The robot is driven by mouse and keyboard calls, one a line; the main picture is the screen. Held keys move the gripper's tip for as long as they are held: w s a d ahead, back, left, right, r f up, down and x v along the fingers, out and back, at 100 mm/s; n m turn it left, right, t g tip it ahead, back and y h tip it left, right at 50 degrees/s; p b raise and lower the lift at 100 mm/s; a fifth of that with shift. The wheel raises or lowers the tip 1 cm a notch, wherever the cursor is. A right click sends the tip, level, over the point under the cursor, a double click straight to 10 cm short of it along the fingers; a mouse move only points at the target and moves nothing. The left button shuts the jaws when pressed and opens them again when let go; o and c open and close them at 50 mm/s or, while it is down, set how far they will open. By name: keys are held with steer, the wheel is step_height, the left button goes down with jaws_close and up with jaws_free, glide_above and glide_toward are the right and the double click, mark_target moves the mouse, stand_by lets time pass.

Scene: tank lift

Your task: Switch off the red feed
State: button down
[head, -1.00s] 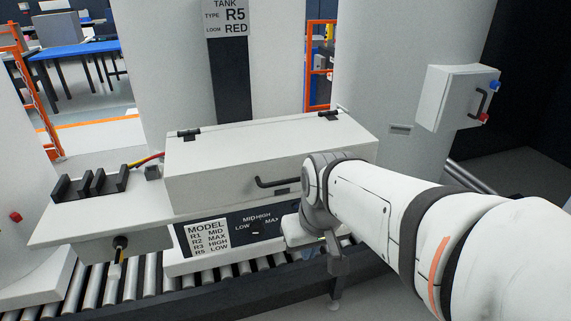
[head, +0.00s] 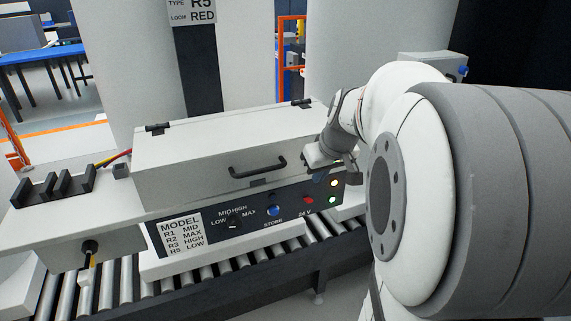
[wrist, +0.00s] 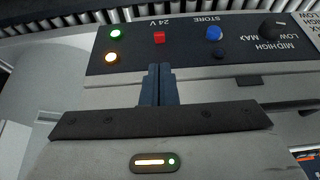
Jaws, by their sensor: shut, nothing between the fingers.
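My gripper (head: 322,160) is shut and empty, above the right part of the black control panel (head: 190,232). In the wrist view, its fingertips (wrist: 159,68) are at the panel's edge, apart from the small red switch (wrist: 159,37) marked 24 V. That switch also shows in the head view (head: 308,200). A grey-white wall box (head: 425,58) stands at the back right, with a blue knob (head: 463,70) on its side. My arm hides most of this box, including where its red knob showed earlier. No label reading "feed" is legible.
The panel has a black selector (head: 234,222), a blue STORE button (head: 273,210) and two lit lamps, amber (head: 334,183) and green (head: 332,199). A lidded case (head: 200,170) with a black handle stands behind it. Rollers (head: 210,270) run in front.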

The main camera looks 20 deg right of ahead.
mark_target(307, 199)
steer(key=x, duration=0.8)
steer(key=shift+w+f, duration=0.1)
steer(key=shift+f, duration=0.25)
steer(key=shift+a, duration=0.25)
steer(key=shift+d, duration=0.15)
steer(key=shift+f+b, duration=0.15)
steer(key=shift+b, duration=0.5)
steer(key=shift+t+b, duration=0.3)
steer(key=shift+b, duration=0.45)
